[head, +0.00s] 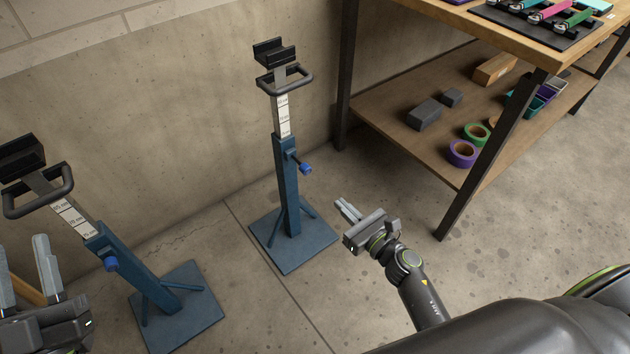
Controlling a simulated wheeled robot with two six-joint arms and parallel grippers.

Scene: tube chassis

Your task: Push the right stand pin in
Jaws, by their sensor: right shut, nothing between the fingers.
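The right stand (287,190) is a blue post on a square base plate, with a marked white inner column, a grey handle and a dark cradle on top. Its pin (305,168) has a blue knob and sticks out to the right of the post, with a dark shaft showing between knob and post. My right gripper (346,209) is shut and empty, below and right of the knob and apart from it.
The left stand (135,273) is alike, with its blue knob (111,264) close to the post. A wooden workbench (400,120) stands at the upper right, its dark leg (490,160) right of my right gripper. Tape rolls (462,153) lie on its shelf. A concrete wall is behind.

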